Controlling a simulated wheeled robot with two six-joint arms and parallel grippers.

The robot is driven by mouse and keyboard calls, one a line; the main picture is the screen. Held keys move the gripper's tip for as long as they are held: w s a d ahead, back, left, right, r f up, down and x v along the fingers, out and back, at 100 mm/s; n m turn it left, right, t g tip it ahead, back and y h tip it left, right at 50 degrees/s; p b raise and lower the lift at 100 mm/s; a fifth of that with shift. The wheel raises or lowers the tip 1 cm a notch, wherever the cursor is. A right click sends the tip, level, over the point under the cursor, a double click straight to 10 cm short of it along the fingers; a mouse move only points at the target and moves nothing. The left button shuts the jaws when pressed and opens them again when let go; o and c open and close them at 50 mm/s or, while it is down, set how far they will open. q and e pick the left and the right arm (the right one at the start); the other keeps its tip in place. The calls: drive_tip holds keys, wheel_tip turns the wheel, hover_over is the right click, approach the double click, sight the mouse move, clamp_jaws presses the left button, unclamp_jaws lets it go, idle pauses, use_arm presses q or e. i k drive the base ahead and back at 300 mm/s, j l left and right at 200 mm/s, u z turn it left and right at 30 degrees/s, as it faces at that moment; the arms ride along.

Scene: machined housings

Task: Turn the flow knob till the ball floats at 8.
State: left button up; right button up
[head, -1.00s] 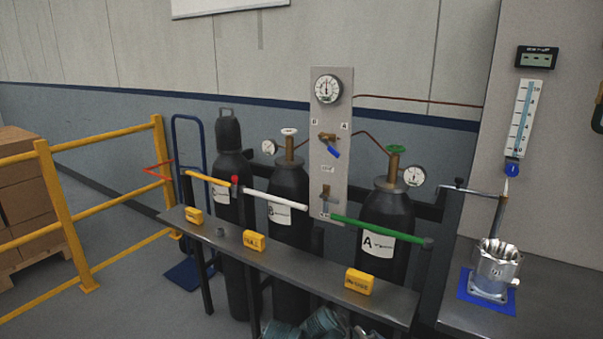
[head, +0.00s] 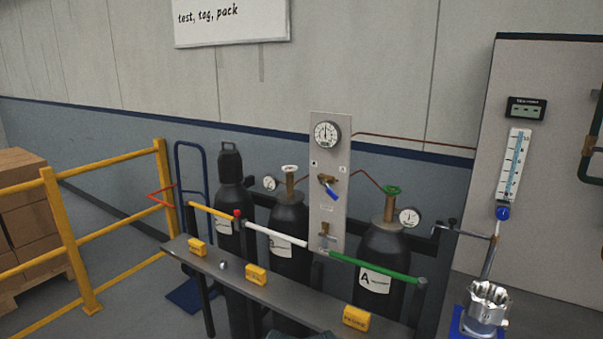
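The flow meter (head: 514,165) is an upright white scale with a light blue tube, on the grey panel at the right. Its numbers are small, and I cannot make out the ball or its height. The blue flow knob (head: 502,213) sits just below the tube. Neither of my grippers can be made out in the head view, so nothing shows near the knob.
A small black display (head: 525,108) is above the meter. A metal housing (head: 487,305) stands below it on a blue mat. Gas cylinders, including the green-valved one (head: 380,255), stand behind a narrow bench (head: 290,293) with yellow blocks. A yellow rail (head: 170,200) is at left.

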sight(502, 214)
drive_tip(key=z, duration=1.25)
